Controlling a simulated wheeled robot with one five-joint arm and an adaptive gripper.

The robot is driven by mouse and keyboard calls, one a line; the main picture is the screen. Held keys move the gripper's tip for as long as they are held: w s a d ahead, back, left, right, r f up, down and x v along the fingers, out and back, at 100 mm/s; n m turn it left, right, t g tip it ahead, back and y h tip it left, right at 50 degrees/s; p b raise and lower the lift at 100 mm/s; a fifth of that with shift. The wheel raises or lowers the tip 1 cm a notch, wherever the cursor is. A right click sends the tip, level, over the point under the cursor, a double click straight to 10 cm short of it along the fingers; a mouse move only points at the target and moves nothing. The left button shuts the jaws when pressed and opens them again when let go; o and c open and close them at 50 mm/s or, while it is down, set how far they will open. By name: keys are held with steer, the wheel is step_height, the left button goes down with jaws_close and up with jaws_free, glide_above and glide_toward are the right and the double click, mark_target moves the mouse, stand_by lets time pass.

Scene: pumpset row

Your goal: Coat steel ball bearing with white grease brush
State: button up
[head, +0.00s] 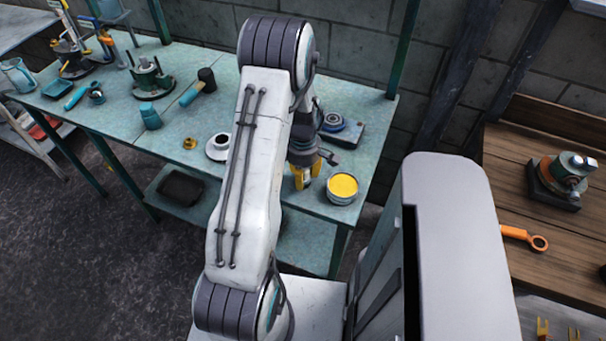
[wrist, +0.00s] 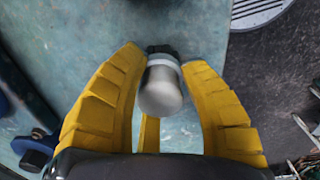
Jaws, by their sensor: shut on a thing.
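My gripper (head: 304,180) is over the right end of the green bench, just left of an open tin of yellow grease (head: 342,186). In the wrist view, its yellow fingers (wrist: 165,95) are shut around the white grease brush (wrist: 161,88). I see the brush nearly end-on, with a rounded grey end, a white band and a dark far end. In the head view the brush is not clearly visible. The steel ball bearing (head: 333,122), with a blue ring, sits on a dark plate behind my gripper, apart from it. Blue parts also show at the wrist view's lower left.
The green bench (head: 115,110) holds a white flanged part (head: 218,147), a small brass piece (head: 189,143), a mallet (head: 198,86) and pump parts on the left. A wooden bench (head: 500,180) with an orange wrench (head: 525,237) stands right. The tin is near the bench's front edge.

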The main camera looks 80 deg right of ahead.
steer(key=shift+r+p, duration=1.95)
steer(key=shift+r, duration=1)
